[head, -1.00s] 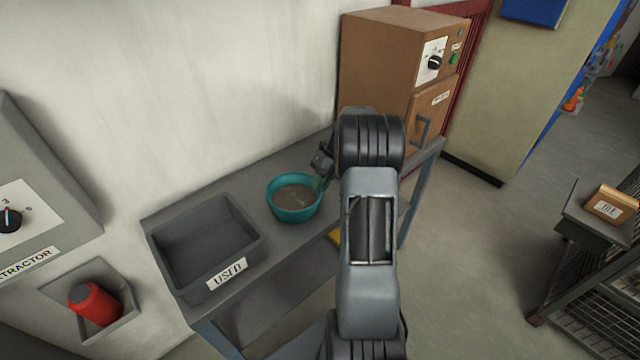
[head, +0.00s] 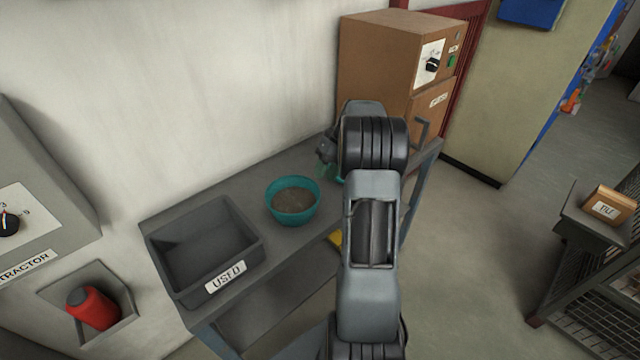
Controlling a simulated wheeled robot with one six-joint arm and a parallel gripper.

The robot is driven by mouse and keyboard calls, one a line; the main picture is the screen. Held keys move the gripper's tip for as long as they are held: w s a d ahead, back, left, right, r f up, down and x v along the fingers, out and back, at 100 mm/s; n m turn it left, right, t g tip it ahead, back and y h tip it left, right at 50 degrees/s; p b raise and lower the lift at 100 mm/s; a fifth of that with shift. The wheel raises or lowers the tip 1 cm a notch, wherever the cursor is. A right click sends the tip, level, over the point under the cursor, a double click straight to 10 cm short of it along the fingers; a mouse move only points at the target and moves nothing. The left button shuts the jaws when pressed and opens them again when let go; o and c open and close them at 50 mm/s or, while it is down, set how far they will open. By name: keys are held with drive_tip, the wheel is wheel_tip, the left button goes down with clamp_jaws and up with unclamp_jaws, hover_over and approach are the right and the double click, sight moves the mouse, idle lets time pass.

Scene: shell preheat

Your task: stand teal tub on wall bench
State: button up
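The teal tub (head: 292,214) stands upright on the grey wall bench (head: 262,262), just right of the grey bin. It holds a brownish-grey content. My gripper (head: 328,172) is just behind and to the right of the tub, with a small gap to its rim. Its greenish fingertips look spread with nothing between them. My arm hides part of the gripper and the bench's right part.
A grey bin labelled USED (head: 180,285) stands on the bench's left end. A brown oven-like cabinet (head: 385,60) with a dial is at the right end. Something yellow (head: 336,238) shows below the bench top. A red cylinder (head: 93,308) sits in a wall niche.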

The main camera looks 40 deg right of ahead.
drive_tip(key=v, duration=0.6)
drive_tip(key=s+a+r+n+h, duration=0.2)
drive_tip(key=a+r+n, duration=0.1)
drive_tip(key=a+n, duration=0.5)
drive_tip(key=s+a+r+n+h, duration=0.2)
drive_tip(key=a+r+n, duration=0.1)
drive_tip(key=a+n, duration=0.45)
drive_tip(key=s+a+f+n+t+h, duration=0.1)
drive_tip(key=s+a+n, duration=0.4)
drive_tip(key=n, duration=0.6)
drive_tip(key=s+a+f+n+t+h, duration=0.1)
drive_tip(key=s+a+f+n+t, duration=0.2)
drive_tip(key=n, duration=0.9)
drive_tip(key=s+a, duration=0.2)
drive_tip(key=s, duration=0.2)
drive_tip(key=shift+s+a, duration=0.3)
drive_tip(key=shift+a, duration=0.1)
drive_tip(key=shift+a, duration=0.1)
